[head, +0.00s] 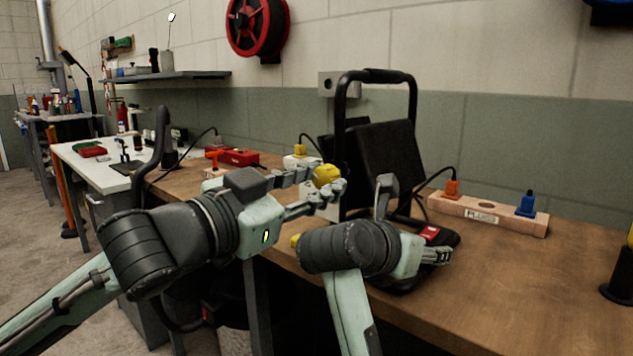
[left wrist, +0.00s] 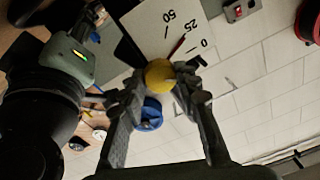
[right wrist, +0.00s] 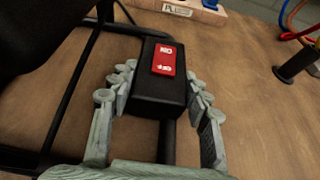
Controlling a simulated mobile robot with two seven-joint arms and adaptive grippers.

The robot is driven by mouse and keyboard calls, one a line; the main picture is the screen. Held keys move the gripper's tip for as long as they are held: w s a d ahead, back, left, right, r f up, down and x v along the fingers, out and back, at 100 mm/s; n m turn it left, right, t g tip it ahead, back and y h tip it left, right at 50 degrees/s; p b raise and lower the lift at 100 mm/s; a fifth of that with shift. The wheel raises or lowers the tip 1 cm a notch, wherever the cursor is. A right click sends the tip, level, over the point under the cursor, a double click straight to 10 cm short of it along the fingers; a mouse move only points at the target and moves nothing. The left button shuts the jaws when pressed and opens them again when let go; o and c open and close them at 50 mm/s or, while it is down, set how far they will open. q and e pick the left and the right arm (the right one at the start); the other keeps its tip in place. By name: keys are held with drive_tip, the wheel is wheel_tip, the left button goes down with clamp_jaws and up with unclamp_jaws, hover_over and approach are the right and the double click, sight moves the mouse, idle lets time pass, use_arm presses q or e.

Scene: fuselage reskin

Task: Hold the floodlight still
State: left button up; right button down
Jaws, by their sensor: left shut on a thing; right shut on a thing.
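The black floodlight (head: 383,158) stands upright on the wooden bench in its tubular frame. A black switch box (right wrist: 158,90) with a red ON/OFF rocker (right wrist: 165,60) sits low on its frame. My right gripper (right wrist: 154,88) is shut on this box, a finger along each side; in the head view my right gripper (head: 438,256) is low at the frame's front. My left gripper (head: 333,187) is shut on a yellow knob (left wrist: 160,75), left of the floodlight. Beside the knob, the left wrist view shows a white dial (left wrist: 185,25) with a red needle. Most of the dial is hidden in the head view.
A wooden block with orange and blue plugs (head: 488,214) lies right of the floodlight. A red box (head: 238,157) lies farther left on the bench (head: 540,290). A dark stand (head: 618,285) is at the right edge. The front right bench top is clear.

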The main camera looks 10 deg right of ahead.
use_arm(q)
drive_tip(key=m, duration=0.6)
drive_tip(key=shift+m, duration=0.4)
drive_tip(key=m, duration=0.5)
drive_tip(key=shift+w+m+g+h, duration=0.1)
drive_tip(key=shift+m+g+h, duration=0.2)
drive_tip(key=shift+g+h, duration=0.1)
drive_tip(key=o, duration=1.2)
drive_tip(key=shift+a, duration=0.1)
drive_tip(key=shift+c, duration=0.2)
drive_tip(key=v, duration=1.2)
drive_tip(key=shift+f, duration=0.1)
